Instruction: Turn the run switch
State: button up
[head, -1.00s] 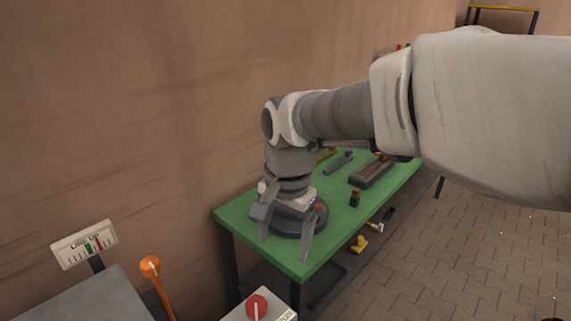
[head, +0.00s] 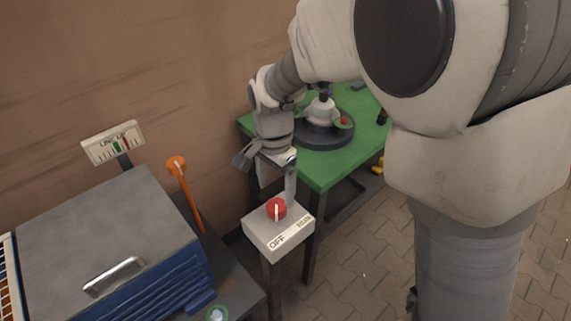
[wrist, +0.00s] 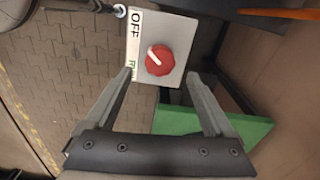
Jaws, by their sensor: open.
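The run switch is a red round knob (head: 276,209) with a white pointer line, on top of a light grey box (head: 262,238) on a post. The box has a white label reading OFF at one end and a second word, partly legible, at the other. In the head view the pointer stands nearly upright, a little nearer the OFF end. My gripper (head: 268,185) is open and empty just above and behind the box. In the wrist view the knob (wrist: 160,59) lies ahead, centred between the fingers (wrist: 160,85) and apart from them.
A green table (head: 330,170) with a dark round base stands behind the box. On the left are a grey-topped blue cabinet (head: 110,240), an orange-knobbed lever (head: 180,180) and a LINE UP gauge (head: 113,143). Paved floor (head: 345,260) is open at the right.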

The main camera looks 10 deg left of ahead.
aim_at(276, 205)
notch_tip(276, 205, down, 6)
jog(key=shift+f+b, duration=0.1)
jog(key=shift+b, duration=0.25)
jog(key=shift+c, duration=0.3)
jog(key=c, duration=1.3)
